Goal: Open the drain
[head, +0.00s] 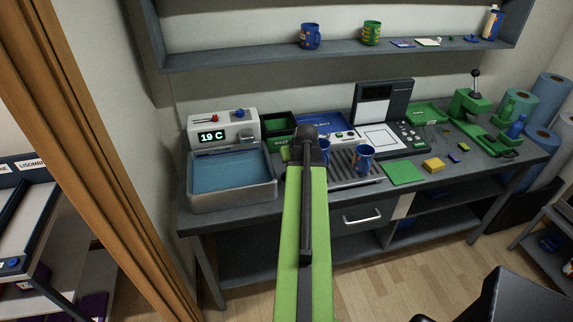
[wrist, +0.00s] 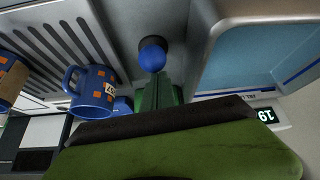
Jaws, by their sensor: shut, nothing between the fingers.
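The water bath (head: 232,190) is a grey tub of blue water at the table's left. Its white control unit (head: 222,134) reads 19 C and carries a red control (head: 212,119) and a blue control (head: 239,113). The bath also shows at right in the wrist view (wrist: 208,65). My gripper (wrist: 157,84) is shut, with green fingers pointing between the bath and the slotted tray. A blue ball (wrist: 152,54) shows just beyond the fingertips, before a dark round patch. I cannot tell whether they touch, or whether it belongs to the drain. My arm hides this spot in the head view.
A slotted tray (head: 347,181) lies right of my arm, with a blue mug (head: 364,158) on it; a patterned blue mug (wrist: 92,91) stands close left of the fingers in the wrist view. A press (head: 470,107) stands further right. A shelf (head: 235,57) with mugs hangs above.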

